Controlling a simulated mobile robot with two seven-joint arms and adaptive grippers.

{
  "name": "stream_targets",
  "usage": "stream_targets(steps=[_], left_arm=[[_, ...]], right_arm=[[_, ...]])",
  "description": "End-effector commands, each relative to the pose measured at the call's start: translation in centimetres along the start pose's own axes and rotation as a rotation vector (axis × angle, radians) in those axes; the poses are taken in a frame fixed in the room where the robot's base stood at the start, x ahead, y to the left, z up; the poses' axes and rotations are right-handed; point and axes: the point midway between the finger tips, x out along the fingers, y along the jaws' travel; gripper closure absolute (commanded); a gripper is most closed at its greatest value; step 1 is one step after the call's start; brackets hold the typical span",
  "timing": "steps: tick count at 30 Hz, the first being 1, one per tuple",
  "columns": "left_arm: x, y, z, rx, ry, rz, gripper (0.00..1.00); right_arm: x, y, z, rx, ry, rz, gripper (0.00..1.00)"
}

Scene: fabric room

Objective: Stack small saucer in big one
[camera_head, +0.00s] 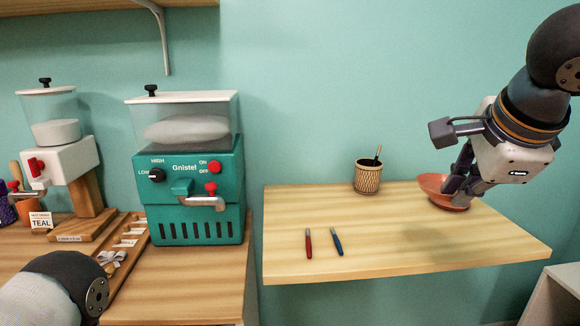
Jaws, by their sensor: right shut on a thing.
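A terracotta-orange saucer (433,186) is at the right part of the wooden wall shelf, near the back wall. My right gripper (457,188) points down over its right side and is shut on it at the rim. The gripper hides part of the saucer, and I cannot tell whether it rests on the shelf or is slightly lifted.
The light wooden shelf (380,245) holds a woven cup (367,177) at the back, a red pen (308,243) and a blue pen (337,241). Its front right is clear. A teal dispenser (196,190) stands on the left counter. A white surface (565,278) is at lower right.

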Motion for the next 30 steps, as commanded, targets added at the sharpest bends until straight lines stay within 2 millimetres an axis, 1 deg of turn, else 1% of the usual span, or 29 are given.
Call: stream_targets(steps=[1,2,3,5,6,12,15,18,21,23,30], left_arm=[[0.0,0.0,0.0,0.000,-0.001,0.000,0.70],[0.0,0.0,0.0,0.000,-0.001,0.000,0.70],[0.0,0.0,0.0,0.000,-0.001,0.000,0.70],[0.0,0.0,0.0,0.001,-0.001,0.000,0.70],[0.0,0.0,0.0,0.001,-0.001,0.000,0.70],[0.0,0.0,0.0,0.000,-0.001,0.000,0.70],[0.0,0.0,0.0,0.000,-0.001,0.000,0.70],[0.0,0.0,0.0,0.000,-0.001,0.000,0.70],[0.0,0.0,0.0,0.000,-0.001,0.000,0.70],[0.0,0.0,0.0,0.000,-0.001,0.000,0.70],[0.0,0.0,0.0,0.000,-0.001,0.000,0.70]], right_arm=[[1.2,2.8,0.1,-0.119,-0.100,0.011,1.00],[1.9,4.5,0.4,-0.209,-0.168,0.012,1.00],[2.8,6.6,0.8,-0.327,-0.257,0.011,1.00],[4.0,9.3,1.3,-0.483,-0.371,0.011,1.00],[4.7,11.0,1.7,-0.576,-0.439,0.013,1.00],[7.7,18.2,3.0,-0.983,-0.737,0.017,1.00],[8.9,21.2,3.5,-1.152,-0.860,0.021,1.00],[9.8,23.4,4.0,-1.285,-0.955,0.018,1.00],[10.4,24.8,4.2,-1.371,-1.015,0.015,1.00],[10.5,25.2,4.3,-1.398,-1.032,0.012,1.00],[10.4,25.0,4.3,-1.399,-1.028,0.008,1.00]])
